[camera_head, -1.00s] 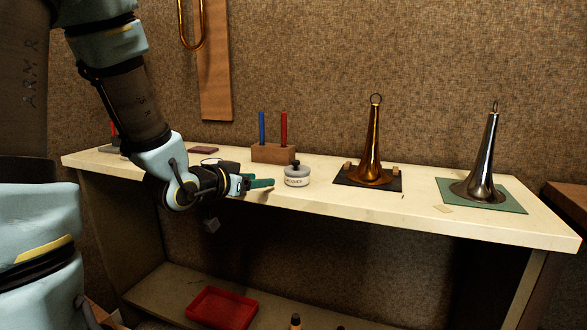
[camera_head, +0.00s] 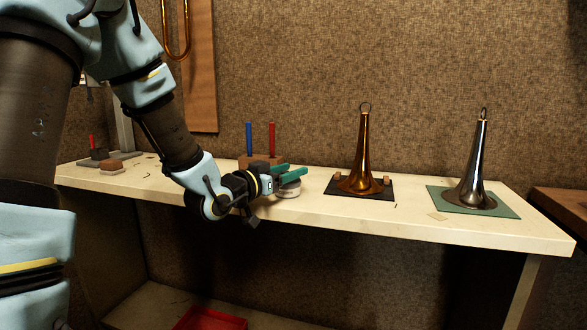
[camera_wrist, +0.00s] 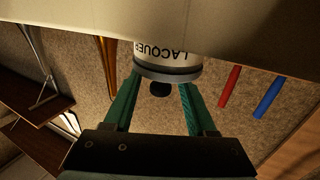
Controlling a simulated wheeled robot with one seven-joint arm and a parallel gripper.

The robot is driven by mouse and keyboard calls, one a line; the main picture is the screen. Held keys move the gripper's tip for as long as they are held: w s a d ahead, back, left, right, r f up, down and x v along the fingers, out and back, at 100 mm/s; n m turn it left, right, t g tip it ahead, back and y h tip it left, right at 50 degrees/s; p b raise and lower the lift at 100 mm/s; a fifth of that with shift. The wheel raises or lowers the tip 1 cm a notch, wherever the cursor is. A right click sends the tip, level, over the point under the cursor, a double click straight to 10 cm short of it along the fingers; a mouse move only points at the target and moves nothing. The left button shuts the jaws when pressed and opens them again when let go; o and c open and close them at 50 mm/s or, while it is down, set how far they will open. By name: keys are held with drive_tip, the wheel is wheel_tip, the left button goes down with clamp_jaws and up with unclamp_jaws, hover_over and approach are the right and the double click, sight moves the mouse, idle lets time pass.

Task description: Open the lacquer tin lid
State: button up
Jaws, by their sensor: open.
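The lacquer tin (camera_head: 288,191) stands upright on the workbench, mostly hidden behind my gripper in the head view. In the wrist view the white tin (camera_wrist: 178,64) appears upside down with "LACQUER" on its side. Its grey lid (camera_wrist: 168,75) is on the tin, and a black knob (camera_wrist: 160,89) stands out from the lid. My gripper (camera_head: 294,172) is open at the tin's top. In the wrist view its two green fingers (camera_wrist: 161,83) lie on either side of the knob, with gaps between. Contact with the lid cannot be told.
A wooden block (camera_head: 258,161) holding a blue rod (camera_head: 249,139) and a red rod (camera_head: 272,138) stands close behind my gripper. A brass horn bell (camera_head: 362,160) and a silver one (camera_head: 477,165) stand on mats to the right. A red tray (camera_head: 210,319) lies on the lower shelf.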

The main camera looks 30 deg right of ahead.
drive_tip(key=shift+x, duration=0.85)
drive_tip(key=shift+c, duration=0.3)
clamp_jaws()
idle(0.6)
